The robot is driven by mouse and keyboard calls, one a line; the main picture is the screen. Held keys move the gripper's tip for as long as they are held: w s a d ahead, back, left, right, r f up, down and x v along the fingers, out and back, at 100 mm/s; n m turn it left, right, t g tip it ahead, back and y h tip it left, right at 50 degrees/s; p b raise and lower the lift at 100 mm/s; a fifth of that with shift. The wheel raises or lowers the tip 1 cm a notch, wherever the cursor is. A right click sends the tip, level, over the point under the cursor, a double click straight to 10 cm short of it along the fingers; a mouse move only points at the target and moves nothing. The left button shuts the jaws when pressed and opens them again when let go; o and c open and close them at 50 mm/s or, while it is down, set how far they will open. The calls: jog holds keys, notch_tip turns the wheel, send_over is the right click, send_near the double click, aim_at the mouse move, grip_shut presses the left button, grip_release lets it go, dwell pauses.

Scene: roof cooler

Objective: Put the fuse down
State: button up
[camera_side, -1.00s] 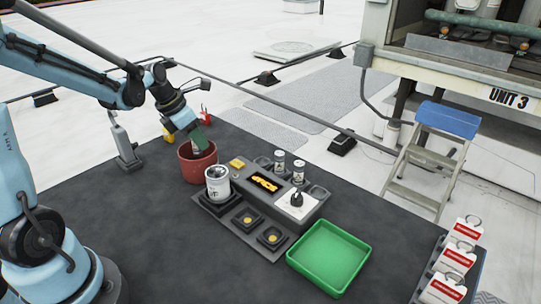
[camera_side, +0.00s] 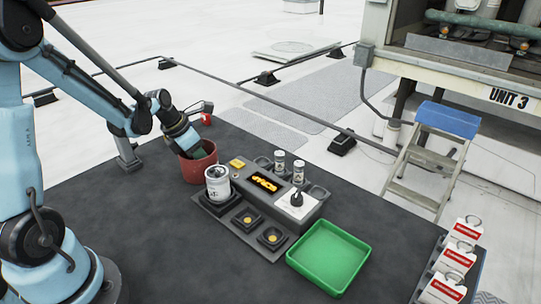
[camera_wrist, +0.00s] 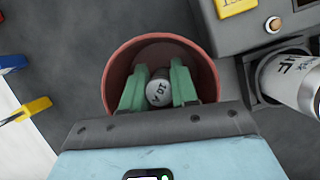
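The fuse (camera_wrist: 158,93) is a small pale cylinder with dark lettering on its end. In the wrist view it sits between the two green fingers of my gripper (camera_wrist: 160,88), which appear to press on it from both sides. My gripper (camera_side: 193,153) points down into the red bin (camera_side: 199,172), with the fingertips inside the rim. The bin's round red wall (camera_wrist: 112,70) surrounds the fingers and fuse in the wrist view. In the side view the fuse is hidden, and I cannot tell whether it touches the bin's floor.
Right of the bin stand a white can (camera_side: 217,184) and a grey tester (camera_side: 268,184) with a lit orange display. Two small cylinders (camera_side: 280,161) stand at its back. A green tray (camera_side: 328,256) is empty. Red-labelled tags (camera_side: 455,258) stand at right. The dark mat's front is clear.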

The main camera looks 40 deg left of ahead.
jog(key=shift+o, duration=1)
jog(key=shift+r, duration=0.1)
jog(key=d+v, duration=0.1)
jog(key=v, duration=1.1)
jog(key=s+d+m+t, duration=0.1)
jog(key=d+m, duration=0.4)
jog(key=m, duration=0.6)
jog(key=s+d+m+t, duration=0.1)
jog(key=d+m, duration=0.3)
jog(key=m, duration=0.7)
jog(key=s+d+m+y, duration=0.1)
jog(key=d+m, duration=0.4)
jog(key=m, duration=0.6)
jog(key=shift+s+d+m+t, duration=0.3)
jog(key=shift+s+m+t, duration=0.1)
jog(key=shift+s, duration=0.4)
